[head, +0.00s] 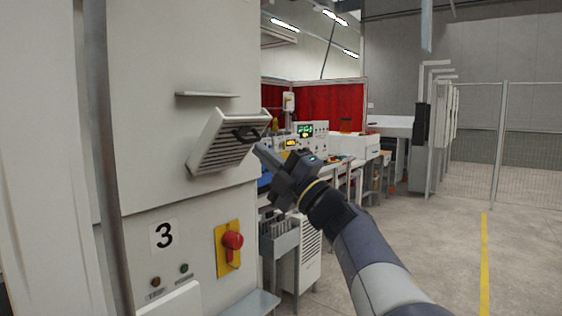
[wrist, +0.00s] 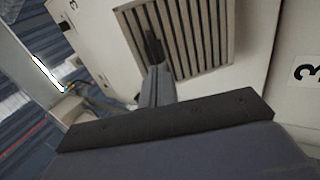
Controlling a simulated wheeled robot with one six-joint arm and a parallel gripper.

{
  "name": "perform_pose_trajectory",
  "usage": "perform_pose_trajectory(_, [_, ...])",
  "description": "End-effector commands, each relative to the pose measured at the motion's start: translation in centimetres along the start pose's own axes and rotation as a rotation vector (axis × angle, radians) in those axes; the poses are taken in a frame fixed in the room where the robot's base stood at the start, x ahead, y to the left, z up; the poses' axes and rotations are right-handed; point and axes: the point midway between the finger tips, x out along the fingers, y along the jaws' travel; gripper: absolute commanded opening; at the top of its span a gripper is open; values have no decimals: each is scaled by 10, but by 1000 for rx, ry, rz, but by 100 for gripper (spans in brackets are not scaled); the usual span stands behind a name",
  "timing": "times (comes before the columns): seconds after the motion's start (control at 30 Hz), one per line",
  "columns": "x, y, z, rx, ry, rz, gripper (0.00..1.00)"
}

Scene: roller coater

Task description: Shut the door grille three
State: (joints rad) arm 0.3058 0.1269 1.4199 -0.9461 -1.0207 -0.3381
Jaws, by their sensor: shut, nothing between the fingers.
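The door grille (head: 222,148) is a small white slatted flap on the upright cabinet panel above the label "3".
A narrow ledge (head: 207,94) juts out above the grille. Below are the "3" label (head: 164,235) and a red rotary switch on a yellow plate (head: 229,248). A cluttered workbench (head: 335,165) stands behind my arm. The floor at right is open up to a mesh fence (head: 530,155).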

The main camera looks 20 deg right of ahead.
Motion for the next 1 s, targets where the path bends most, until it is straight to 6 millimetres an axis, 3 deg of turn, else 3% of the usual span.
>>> perform_pose_trajectory(0.13, [10,0,0,0,1,0,0])
perform_pose_trajectory(0.57, [11,0,0,0,0,-1,0])
perform_pose_trajectory(1.0, [26,14,0,-3,0,-100,0])
